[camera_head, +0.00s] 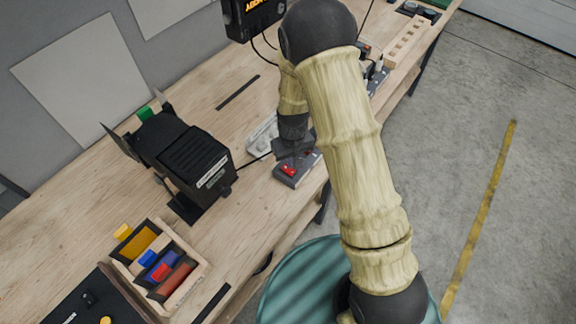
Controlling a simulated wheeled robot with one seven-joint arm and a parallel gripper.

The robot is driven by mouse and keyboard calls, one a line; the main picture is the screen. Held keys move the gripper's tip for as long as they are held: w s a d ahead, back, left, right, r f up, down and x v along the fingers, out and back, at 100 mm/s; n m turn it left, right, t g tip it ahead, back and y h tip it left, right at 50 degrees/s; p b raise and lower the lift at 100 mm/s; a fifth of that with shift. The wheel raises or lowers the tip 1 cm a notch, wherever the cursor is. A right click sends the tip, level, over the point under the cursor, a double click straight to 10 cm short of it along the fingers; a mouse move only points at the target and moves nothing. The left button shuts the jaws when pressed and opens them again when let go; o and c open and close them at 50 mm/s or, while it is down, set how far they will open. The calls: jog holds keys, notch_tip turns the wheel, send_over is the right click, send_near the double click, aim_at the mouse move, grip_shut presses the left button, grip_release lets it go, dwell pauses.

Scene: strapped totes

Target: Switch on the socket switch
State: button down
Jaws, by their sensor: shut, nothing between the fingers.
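A grey socket box (285,180) lies near the front edge of the wooden bench, at the middle of the view. A red switch (289,171) shows on its near end. Another small red spot shows farther along the box, beside my gripper. My gripper (294,153) points down over the box and covers part of its top. It is shut and holds nothing. Its fingertips are hard to make out, and I cannot tell whether they touch the box. Whether the switch is on or off is too small to tell.
A pale object (262,136) lies just left of my gripper, and a black cable runs to the black machine (190,158). A wooden tray (158,265) of coloured blocks stands nearer. A wooden block with holes (406,41) is at the far end. Bare bench lies behind the machine.

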aim_at(294, 172)
notch_tip(294, 172, up, 4)
jog(key=shift+f+p, duration=0.15)
jog(key=shift+p, duration=1)
jog(key=s+d+r+m+t+b, duration=0.2)
jog(key=s+d+r+m+b, duration=0.2)
jog(key=s+d+r, duration=0.8)
jog(key=shift+s+d+r+t+b, duration=0.3)
jog(key=shift+d+b, duration=0.45)
jog(key=shift+b, duration=0.25)
jog(key=shift+w, duration=0.15)
